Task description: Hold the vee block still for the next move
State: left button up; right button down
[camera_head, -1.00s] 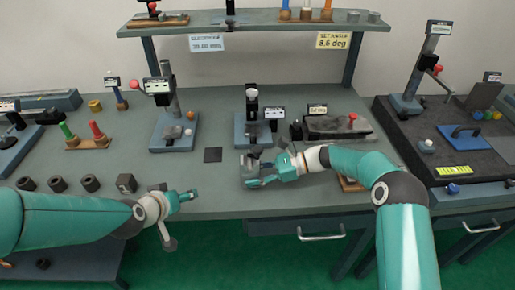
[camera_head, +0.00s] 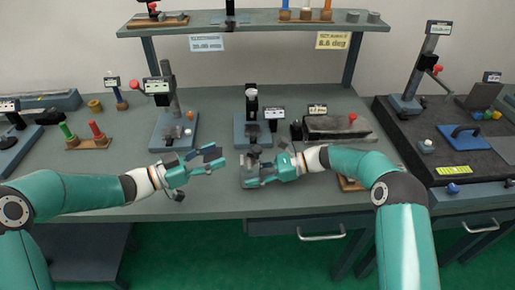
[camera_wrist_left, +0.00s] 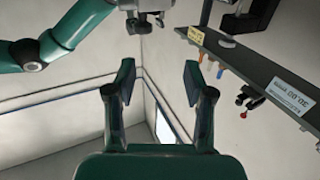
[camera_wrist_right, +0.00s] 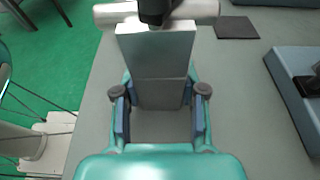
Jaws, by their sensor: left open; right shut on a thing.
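The vee block (camera_wrist_right: 160,85) is a grey block on the bench in the right wrist view. A light round bar (camera_wrist_right: 112,14) lies across its far end, with a dark part above it. My right gripper (camera_wrist_right: 160,95) is shut on the block's sides. In the head view the vee block (camera_head: 249,160) is partly hidden by my right gripper (camera_head: 256,172).
A fixture on a blue base (camera_head: 240,132) stands behind the block, and another fixture base (camera_head: 160,137) stands farther left. A dark square (camera_wrist_right: 237,27) lies flat on the bench in the right wrist view. The shelf (camera_head: 270,22) spans the back.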

aim_at(257, 148)
pick_arm(q)
jog(key=shift+m+g+h, duration=0.4)
jog(key=shift+m+g, duration=0.2)
jog(key=shift+g, duration=0.2)
jog(key=x, duration=0.4)
jog(key=s+x, duration=0.1)
jog(key=x, duration=0.7)
jog(key=shift+s+d+f, duration=0.2)
jog(key=shift+f, duration=0.2)
grip_shut()
